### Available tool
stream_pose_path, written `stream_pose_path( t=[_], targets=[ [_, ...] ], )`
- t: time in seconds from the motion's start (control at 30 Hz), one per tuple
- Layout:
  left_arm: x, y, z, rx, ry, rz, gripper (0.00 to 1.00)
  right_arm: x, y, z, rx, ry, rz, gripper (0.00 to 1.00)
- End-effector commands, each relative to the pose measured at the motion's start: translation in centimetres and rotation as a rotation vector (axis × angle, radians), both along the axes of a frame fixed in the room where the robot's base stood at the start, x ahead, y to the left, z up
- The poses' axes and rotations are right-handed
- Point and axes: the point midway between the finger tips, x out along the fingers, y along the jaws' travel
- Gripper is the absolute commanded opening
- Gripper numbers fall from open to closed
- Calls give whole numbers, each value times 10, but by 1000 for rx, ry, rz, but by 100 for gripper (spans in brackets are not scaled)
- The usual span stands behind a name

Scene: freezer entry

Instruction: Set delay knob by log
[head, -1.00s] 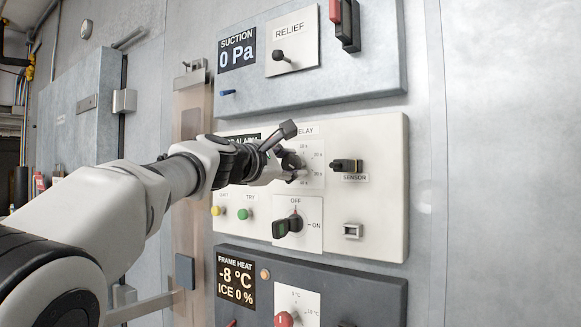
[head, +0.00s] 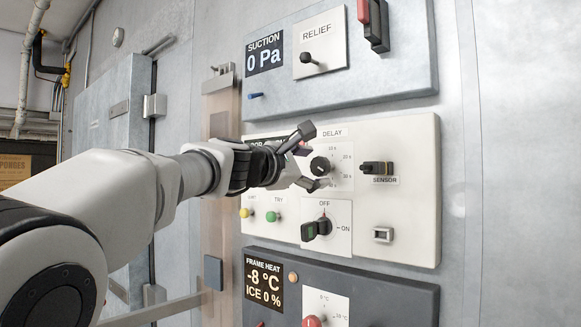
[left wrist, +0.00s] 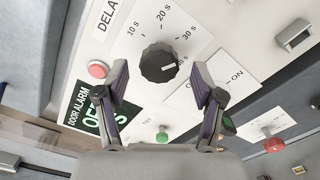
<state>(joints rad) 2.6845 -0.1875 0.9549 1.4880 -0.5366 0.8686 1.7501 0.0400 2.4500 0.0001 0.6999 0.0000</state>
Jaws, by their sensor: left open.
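The black round delay knob (head: 321,166) sits on the cream door alarm panel (head: 410,140), under the DELAY label. In the left wrist view the knob (left wrist: 158,63) carries a white pointer mark towards the lower right, near a scale label the knob partly hides. The 10 s, 20 s and 30 s marks are readable around it. My left gripper (head: 308,158) is open in front of the knob, empty. In the left wrist view its fingers (left wrist: 161,78) stand on either side of the knob, apart from it. My right gripper is out of view.
An OFF/ON switch (head: 318,228), yellow (head: 245,212) and green (head: 272,216) buttons and a SENSOR plug (head: 377,168) share the panel. A suction panel (head: 400,80) is above, a frame heat panel (head: 380,297) below. A brown notice (head: 15,168) hangs far left.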

Motion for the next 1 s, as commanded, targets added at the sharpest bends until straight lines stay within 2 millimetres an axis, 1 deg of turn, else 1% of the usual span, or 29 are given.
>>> stream_pose_path(
  t=[0.03, 0.2, 0.3, 0.4, 0.5, 0.87, 0.93, 0.97, 1.0],
  targets=[
    [-11, 8, 2, -1, 0, 3, 68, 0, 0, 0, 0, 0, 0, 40],
    [-47, 34, 2, -3, -1, 2, 68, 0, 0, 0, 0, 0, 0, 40],
    [-62, 45, 1, -3, 0, 1, 68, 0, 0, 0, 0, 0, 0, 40],
    [-71, 51, 1, -1, -1, 0, 68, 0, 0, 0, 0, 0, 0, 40],
    [-74, 53, 0, 0, -1, -1, 68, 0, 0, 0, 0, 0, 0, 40],
    [-73, 53, 0, 0, -1, -1, 68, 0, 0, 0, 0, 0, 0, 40],
    [-70, 52, -5, 0, 5, -1, 68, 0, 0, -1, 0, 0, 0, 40],
    [-67, 53, -11, 0, 14, 0, 68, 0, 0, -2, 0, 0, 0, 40],
    [-60, 53, -23, 0, 32, 0, 68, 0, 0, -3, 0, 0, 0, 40]
  ],
)
